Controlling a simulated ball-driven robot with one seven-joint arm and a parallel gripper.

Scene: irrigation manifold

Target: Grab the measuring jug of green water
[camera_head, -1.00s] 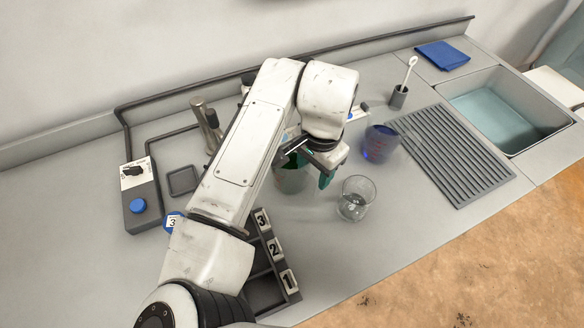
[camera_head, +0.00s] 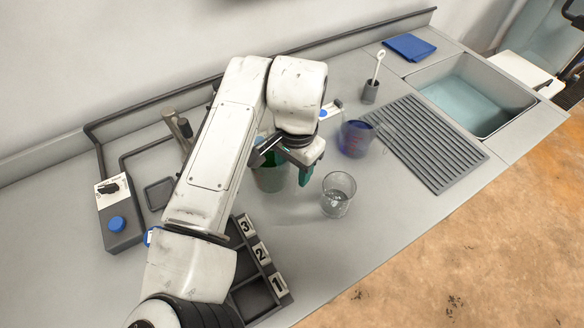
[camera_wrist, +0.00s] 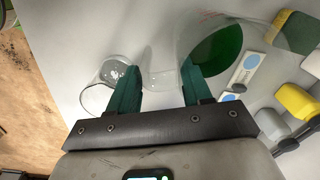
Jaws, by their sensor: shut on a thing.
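The clear measuring jug of green water (camera_head: 269,178) stands on the grey worktop, partly hidden by my arm in the head view. In the wrist view its green water (camera_wrist: 222,50) shows at the right, through a clear wall. My gripper (camera_head: 300,170) is beside the jug, on its right in the head view. Its two green fingers (camera_wrist: 160,88) stand on either side of a clear part of the jug, which looks like its handle. The gripper is shut on it. The exact contact is hard to see.
An empty-looking clear beaker (camera_head: 338,194) stands close to the right of my gripper. A jug of blue liquid (camera_head: 355,139) stands behind it, by the ribbed drainer (camera_head: 430,145) and sink. A numbered rack (camera_head: 262,255) lies in front, and a control box (camera_head: 118,213) at left.

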